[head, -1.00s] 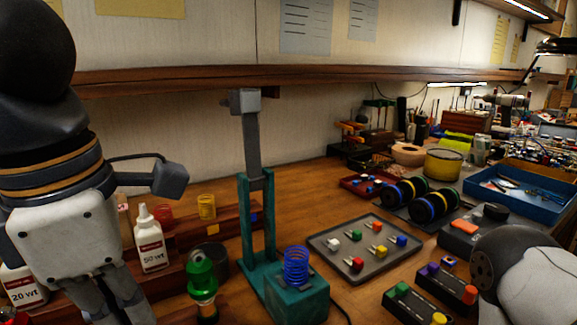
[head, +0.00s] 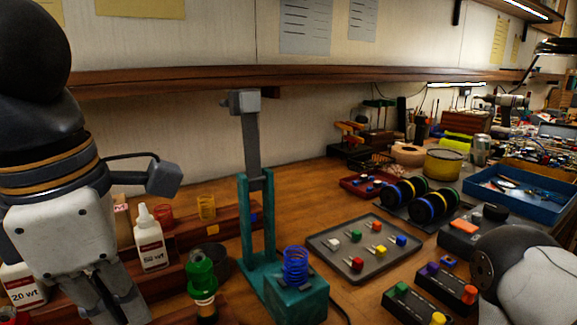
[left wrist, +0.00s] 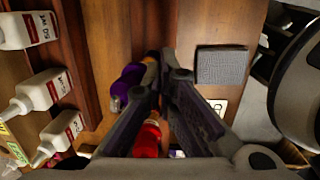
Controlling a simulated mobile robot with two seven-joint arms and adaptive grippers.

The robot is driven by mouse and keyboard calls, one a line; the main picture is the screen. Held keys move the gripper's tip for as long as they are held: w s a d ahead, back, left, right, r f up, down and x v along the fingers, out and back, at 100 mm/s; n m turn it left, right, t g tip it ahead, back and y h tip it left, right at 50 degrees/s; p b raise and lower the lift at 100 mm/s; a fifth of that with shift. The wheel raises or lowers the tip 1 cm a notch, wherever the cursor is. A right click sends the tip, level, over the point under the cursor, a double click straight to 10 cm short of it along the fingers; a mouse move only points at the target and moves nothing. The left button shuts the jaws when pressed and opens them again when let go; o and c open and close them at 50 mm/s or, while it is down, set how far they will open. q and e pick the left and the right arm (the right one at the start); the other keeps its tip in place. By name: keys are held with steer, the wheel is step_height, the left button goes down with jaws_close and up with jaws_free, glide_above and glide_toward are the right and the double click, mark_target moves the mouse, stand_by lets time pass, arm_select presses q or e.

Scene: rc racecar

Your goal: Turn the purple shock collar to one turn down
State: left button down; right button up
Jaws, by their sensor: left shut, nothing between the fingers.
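A purple rounded part (left wrist: 128,82), which looks like the purple shock's collar, shows in the left wrist view just left of my left gripper's fingers, which partly hide it. In that view my left gripper (left wrist: 168,65) is shut with nothing in it, beside the purple part; I cannot tell if they touch. A red part (left wrist: 147,140) shows below, behind the fingers. In the head view my left gripper's fingers point down at the lower left, and their tips are not clearly seen. I cannot make out the purple shock there. My right gripper is not in view.
A green-topped shock (head: 201,275) stands near the left gripper. White bottles (head: 150,242) stand behind it. A teal press (head: 297,300) with a blue spring stands in the middle. A grey tray (head: 340,262) of small coloured parts lies right.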

arm_select(q)
steer(key=shift+a, duration=0.25)
steer(key=shift+s+a+f, duration=0.15)
steer(key=shift+s+a, duration=0.25)
steer(key=shift+a, duration=0.3)
stand_by(0.4)
steer(key=shift+s, duration=0.1)
